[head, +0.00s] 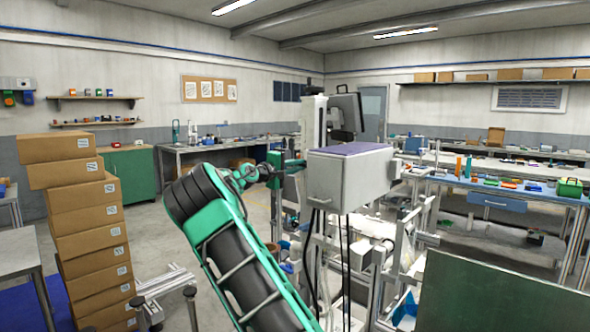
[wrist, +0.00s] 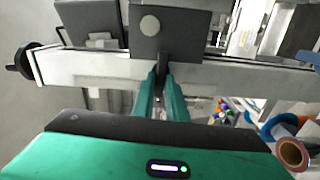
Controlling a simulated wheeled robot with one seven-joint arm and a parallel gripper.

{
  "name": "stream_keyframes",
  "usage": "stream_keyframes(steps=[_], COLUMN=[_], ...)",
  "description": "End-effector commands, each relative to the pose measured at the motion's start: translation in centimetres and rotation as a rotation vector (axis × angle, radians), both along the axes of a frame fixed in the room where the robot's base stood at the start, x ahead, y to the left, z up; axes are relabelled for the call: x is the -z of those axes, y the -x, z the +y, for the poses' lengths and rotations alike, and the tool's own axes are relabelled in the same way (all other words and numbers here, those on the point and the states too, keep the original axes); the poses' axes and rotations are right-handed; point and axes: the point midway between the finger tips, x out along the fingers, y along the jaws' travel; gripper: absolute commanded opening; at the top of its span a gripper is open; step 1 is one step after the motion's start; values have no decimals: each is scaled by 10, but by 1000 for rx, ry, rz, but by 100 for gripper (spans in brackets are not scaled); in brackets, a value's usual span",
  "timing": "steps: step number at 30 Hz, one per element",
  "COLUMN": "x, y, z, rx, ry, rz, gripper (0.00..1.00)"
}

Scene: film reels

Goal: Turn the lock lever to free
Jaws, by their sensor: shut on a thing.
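In the wrist view my gripper (wrist: 162,84) has its two green fingers nearly together on a narrow dark piece, which looks like the lock lever (wrist: 161,66). The lever hangs below a grey block (wrist: 150,38) with a round pale disc on its face. The fingers hide the lever's lower part, and its exact angle is hard to tell. In the head view my gripper (head: 273,168) is at the left side of the grey box with a purple top (head: 350,180); the lever cannot be made out there.
A pale horizontal rail (wrist: 100,68) runs behind the fingers, with a black knob (wrist: 19,62) at its left end. Reels (wrist: 291,153) lie at lower right. Stacked cartons (head: 85,230) stand left. A blue-topped bench (head: 500,188) stands right.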

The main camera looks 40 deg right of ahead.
Motion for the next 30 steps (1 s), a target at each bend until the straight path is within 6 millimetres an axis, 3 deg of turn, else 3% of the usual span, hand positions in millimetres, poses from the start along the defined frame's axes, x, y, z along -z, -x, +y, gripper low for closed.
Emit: stream_keyframes(steps=[1, 22, 23, 25, 30], x=[3, 4, 4, 4, 3], y=[-7, -7, -7, -6, -4], z=[5, 5, 5, 4, 2], rx=[-15, -16, -15, -13, -8], ry=[-1, 2, 2, 3, 3], rz=[20, 89, 89, 88, 87], gripper=[0, 0, 17, 31, 31])
